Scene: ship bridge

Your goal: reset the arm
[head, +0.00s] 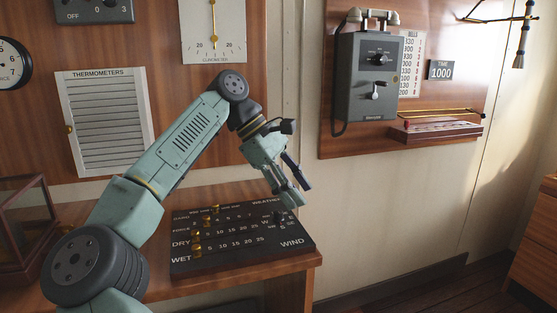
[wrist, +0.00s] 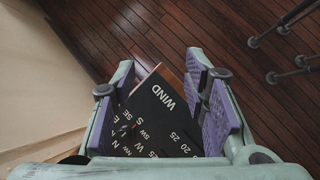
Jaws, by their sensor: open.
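My arm is bent, with its elbow high and its forearm sloping down to the right in the head view. My gripper (head: 296,178) is open and empty, above the right end of a black weather board (head: 240,254). In the wrist view my gripper (wrist: 166,95) shows two spread purple pads, with the board's corner (wrist: 160,92) marked WIND visible below and between them. Nothing is held between the pads.
The board lies on a wooden shelf (head: 300,262) and bears several brass pegs. A glass case (head: 22,225) stands at the left. A grey telephone (head: 368,75) and small ledge (head: 435,131) are on the right wall.

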